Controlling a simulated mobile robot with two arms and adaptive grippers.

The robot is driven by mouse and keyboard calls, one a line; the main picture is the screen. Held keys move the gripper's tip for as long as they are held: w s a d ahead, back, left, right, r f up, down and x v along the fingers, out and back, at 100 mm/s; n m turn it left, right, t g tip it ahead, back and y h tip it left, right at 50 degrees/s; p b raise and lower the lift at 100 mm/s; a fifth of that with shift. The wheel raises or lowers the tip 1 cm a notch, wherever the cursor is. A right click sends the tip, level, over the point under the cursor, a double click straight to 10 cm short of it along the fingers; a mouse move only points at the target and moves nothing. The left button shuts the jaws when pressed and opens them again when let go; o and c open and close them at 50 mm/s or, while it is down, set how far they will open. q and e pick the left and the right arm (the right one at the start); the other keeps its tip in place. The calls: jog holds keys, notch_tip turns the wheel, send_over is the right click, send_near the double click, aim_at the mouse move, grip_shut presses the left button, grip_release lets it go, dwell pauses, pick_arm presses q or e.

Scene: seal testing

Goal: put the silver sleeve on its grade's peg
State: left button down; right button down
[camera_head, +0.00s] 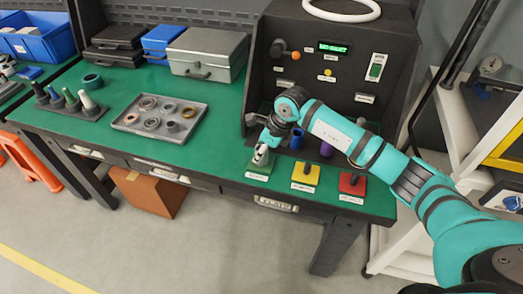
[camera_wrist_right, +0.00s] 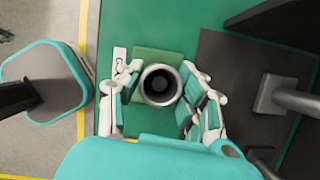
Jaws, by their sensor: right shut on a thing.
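My right gripper (camera_head: 262,154) is at the green base (camera_head: 257,171) near the table's front edge. In the right wrist view its fingers (camera_wrist_right: 160,98) are shut around the silver sleeve (camera_wrist_right: 148,95), seen end-on with a dark inside. The sleeve is over the green base (camera_wrist_right: 150,56); whether it is around the peg there I cannot tell. The fingers mostly hide the sleeve in the head view. The yellow base (camera_head: 304,175) and red base (camera_head: 352,184) each carry a dark upright peg, with labels in front. My left gripper is not in view.
A black test panel (camera_head: 335,85) with a lit green display stands behind the bases. A blue piece (camera_head: 297,139) and a purple piece (camera_head: 327,149) stand before it. A grey tray (camera_head: 123,123) of rings lies left. Green table is clear between the tray and bases.

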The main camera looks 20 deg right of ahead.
dwell(0.7)
jog(key=c, duration=0.7)
grip_release()
jog(key=shift+c, duration=0.2)
jog(key=shift+f, duration=0.1)
notch_tip(320, 180, up, 9)
jog(key=p, duration=0.5)
